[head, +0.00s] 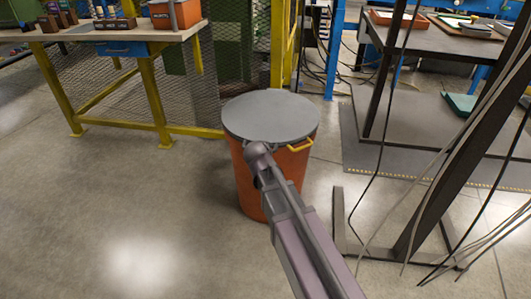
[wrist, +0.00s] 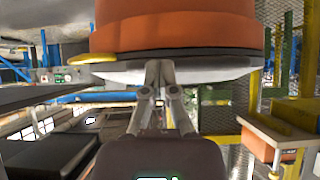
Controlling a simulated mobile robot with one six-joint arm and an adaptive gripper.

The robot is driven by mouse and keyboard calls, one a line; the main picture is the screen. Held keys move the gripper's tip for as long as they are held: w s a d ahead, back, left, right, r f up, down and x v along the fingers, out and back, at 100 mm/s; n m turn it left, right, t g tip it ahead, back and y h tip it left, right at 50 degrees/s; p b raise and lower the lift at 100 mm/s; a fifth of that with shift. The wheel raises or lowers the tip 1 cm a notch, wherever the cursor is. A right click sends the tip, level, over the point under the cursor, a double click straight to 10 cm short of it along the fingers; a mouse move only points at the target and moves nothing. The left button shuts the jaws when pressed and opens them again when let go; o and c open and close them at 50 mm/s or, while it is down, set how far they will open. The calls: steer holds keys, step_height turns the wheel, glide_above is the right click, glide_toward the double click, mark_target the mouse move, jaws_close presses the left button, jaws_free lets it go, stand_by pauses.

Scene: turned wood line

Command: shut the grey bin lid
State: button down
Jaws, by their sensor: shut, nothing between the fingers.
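The grey lid (head: 270,115) lies flat across the top of the round orange bin (head: 246,185) in the head view, with no clear gap at the rim. A yellow handle (head: 300,144) sits at its front right edge. The wrist view is upside down: the bin (wrist: 180,32) is at the top, with the grey lid (wrist: 215,73) and yellow handle (wrist: 92,58) below it. My gripper (head: 258,150) is shut and empty at the lid's front edge. Its fingertips (wrist: 160,66) overlap the lid; I cannot tell whether they touch it.
A workbench (head: 115,38) with yellow legs stands at the back left, before a mesh fence. A dark table (head: 440,42) with trays is at the back right. A dark slanted post (head: 450,165) and hanging cables are on the right. The floor on the left is clear.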

steer(key=shift+w, duration=0.1)
steer(key=s+a+r+p, duration=0.2)
steer(key=s+r+p, duration=0.2)
steer(key=s, duration=0.6)
steer(key=shift+s+r, duration=0.15)
steer(key=shift+s, duration=0.25)
stand_by(0.5)
